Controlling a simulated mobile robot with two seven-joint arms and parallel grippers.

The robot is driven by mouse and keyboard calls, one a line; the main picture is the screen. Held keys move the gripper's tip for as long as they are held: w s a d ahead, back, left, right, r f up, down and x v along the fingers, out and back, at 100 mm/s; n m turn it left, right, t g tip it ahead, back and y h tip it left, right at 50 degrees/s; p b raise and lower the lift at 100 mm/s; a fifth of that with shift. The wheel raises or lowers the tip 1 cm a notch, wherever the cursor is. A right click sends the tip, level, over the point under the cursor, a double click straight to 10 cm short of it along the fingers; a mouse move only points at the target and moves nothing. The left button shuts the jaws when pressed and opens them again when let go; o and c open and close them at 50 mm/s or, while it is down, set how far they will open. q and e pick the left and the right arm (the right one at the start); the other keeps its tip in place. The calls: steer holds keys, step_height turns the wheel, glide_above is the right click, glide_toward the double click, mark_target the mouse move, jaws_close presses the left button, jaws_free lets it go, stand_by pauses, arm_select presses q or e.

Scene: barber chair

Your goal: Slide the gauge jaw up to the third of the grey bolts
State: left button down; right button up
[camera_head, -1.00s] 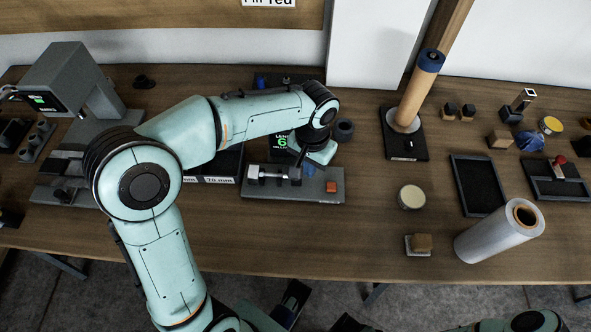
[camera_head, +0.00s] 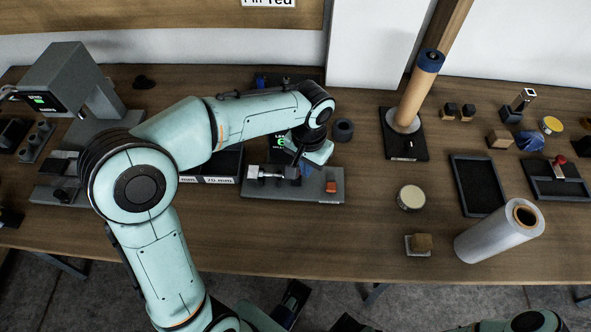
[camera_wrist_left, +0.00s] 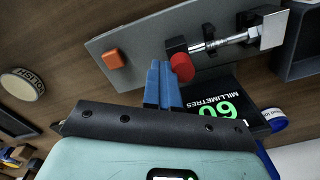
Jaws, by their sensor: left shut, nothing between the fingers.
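The measuring gauge (camera_head: 255,194) is a grey plate on the table, partly hidden behind my left arm. A silver-grey bolt (camera_head: 268,172) lies along it, also in the left wrist view (camera_wrist_left: 232,39). The dark gauge jaw (camera_wrist_left: 176,46), with a red round end (camera_wrist_left: 182,67), stands by the bolt's near end; I cannot tell whether they touch. My left gripper (camera_head: 299,160) is low over the plate. In the left wrist view its blue fingers (camera_wrist_left: 160,88) are shut and empty, close beside the red end; contact is unclear. The right gripper is not in view.
An orange block (camera_head: 331,187) sits at the plate's right end. A display (camera_wrist_left: 215,103) reading millimetres stands behind the gauge. A black labelled tray (camera_head: 228,165) is left. A round tin (camera_head: 411,197) and film roll (camera_head: 500,232) stand right.

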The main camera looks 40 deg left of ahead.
arm_select(q)
steer(key=shift+w+d, duration=0.25)
steer(key=shift+d, duration=0.2)
step_height(320, 180, up, 8)
steer(key=p, duration=0.7)
stand_by(0.3)
